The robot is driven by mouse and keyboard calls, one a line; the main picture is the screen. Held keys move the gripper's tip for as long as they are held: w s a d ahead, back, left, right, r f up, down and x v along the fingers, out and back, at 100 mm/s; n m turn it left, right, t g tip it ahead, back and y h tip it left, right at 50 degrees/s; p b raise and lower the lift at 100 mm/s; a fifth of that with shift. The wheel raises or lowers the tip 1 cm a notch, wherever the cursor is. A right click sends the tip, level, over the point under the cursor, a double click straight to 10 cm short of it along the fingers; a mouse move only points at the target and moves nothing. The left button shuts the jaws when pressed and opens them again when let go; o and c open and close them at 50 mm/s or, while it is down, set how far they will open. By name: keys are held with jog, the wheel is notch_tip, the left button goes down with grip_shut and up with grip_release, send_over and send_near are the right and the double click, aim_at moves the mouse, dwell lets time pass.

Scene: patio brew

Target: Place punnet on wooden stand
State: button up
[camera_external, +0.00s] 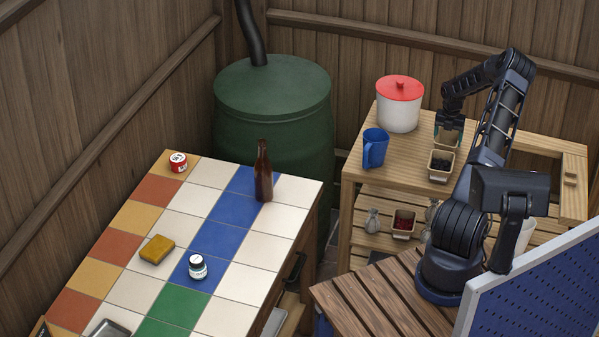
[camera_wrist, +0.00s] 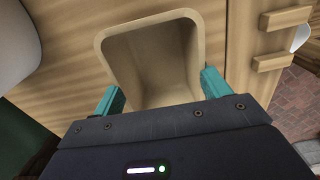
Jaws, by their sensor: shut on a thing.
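My gripper (camera_external: 450,127) is shut on a tan, square-mouthed punnet (camera_external: 447,138), over the top of the wooden stand (camera_external: 405,152). In the wrist view the held punnet (camera_wrist: 152,55) sits between the teal fingers of my gripper (camera_wrist: 162,91), its open mouth showing and its inside looking empty. I cannot tell whether its base touches the stand. A second punnet (camera_external: 441,176) with dark contents stands on the stand just in front of it. A third punnet (camera_external: 403,232) with red contents is on the lower shelf.
A blue mug (camera_external: 374,150) and a white pot with a red lid (camera_external: 399,108) stand left of my gripper. Small sacks (camera_external: 372,221) sit on the lower shelf. The tiled table (camera_external: 235,240) at left holds a bottle (camera_external: 263,178), jar (camera_external: 197,268) and sponge (camera_external: 157,249).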

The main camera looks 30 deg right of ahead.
jog(key=shift+f, duration=0.1)
jog(key=o, duration=1)
jog(key=shift+c, duration=0.2)
